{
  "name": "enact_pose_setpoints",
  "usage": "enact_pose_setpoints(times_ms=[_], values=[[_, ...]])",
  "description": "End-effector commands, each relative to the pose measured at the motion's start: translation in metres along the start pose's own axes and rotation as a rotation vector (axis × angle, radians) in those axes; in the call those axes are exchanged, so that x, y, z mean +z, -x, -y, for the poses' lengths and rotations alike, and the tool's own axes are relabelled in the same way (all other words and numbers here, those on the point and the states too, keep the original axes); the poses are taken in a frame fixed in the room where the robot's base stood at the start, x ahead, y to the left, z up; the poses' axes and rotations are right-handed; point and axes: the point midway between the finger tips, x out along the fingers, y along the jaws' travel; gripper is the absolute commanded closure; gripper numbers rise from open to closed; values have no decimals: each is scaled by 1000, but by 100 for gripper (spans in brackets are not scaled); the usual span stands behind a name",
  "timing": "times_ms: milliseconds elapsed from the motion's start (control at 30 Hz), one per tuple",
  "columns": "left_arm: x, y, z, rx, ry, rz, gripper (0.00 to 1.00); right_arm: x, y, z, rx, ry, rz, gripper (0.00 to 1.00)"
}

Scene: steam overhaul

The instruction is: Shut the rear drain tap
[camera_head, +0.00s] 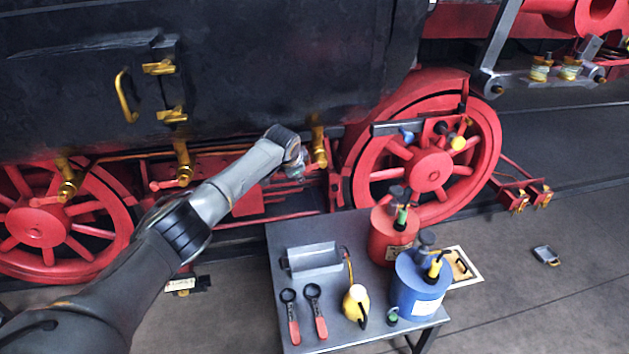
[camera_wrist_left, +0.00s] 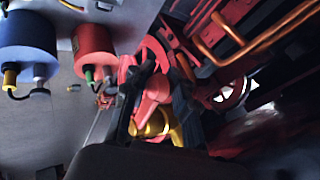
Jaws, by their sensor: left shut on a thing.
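Brass drain taps hang under the black cylinder casing: a left one (camera_head: 68,180), a middle one (camera_head: 183,165) with a red lever pointing left, and a right one (camera_head: 318,148) close to the large red wheel. Which of them is the rear one I cannot tell from the pictures. My left gripper (camera_head: 298,166) is at the right tap, just to its left, and hides its lever in the head view. In the left wrist view my left gripper (camera_wrist_left: 154,95) is shut on the red lever (camera_wrist_left: 155,88), with brass (camera_wrist_left: 150,126) between the fingers. My right gripper is not in view.
A red spoked wheel (camera_head: 432,172) is right of the gripper.

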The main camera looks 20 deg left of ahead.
Motion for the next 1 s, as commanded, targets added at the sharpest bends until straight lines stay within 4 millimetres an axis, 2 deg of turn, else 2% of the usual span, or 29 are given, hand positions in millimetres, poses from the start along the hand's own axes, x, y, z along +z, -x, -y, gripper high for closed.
enact_pose_setpoints(times_ms=[67,300,400,1000], values=[[-1,3,-1,7,-36,49,100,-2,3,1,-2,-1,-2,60],[0,9,6,-4,-114,161,100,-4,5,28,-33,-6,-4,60],[0,12,8,-6,-133,191,100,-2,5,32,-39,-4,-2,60],[-2,16,12,-15,-158,224,100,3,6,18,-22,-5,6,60]])
